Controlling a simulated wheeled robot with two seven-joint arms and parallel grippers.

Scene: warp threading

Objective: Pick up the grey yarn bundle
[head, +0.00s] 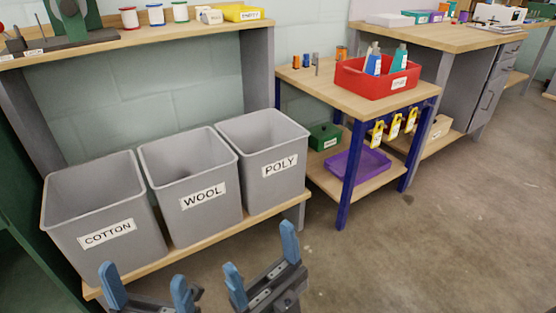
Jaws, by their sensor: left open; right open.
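No grey yarn bundle can be clearly made out. A small pale greyish-beige roll (211,16) lies on the upper wooden shelf, but I cannot tell whether it is the bundle. My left gripper (146,285) is open and empty at the bottom of the view, in front of the COTTON bin (107,236). My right gripper (262,260) is open and empty just to its right, below the WOOL bin (203,200). Both are well away from the roll. The bins' deep insides are hidden.
A POLY bin (278,165) stands beside the other bins on a low shelf. Several spools and a yellow tray (240,13) are on the upper shelf. A blue-legged cart (350,92) holds a red bin (376,80) and a purple tray (357,163). The floor at right is clear.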

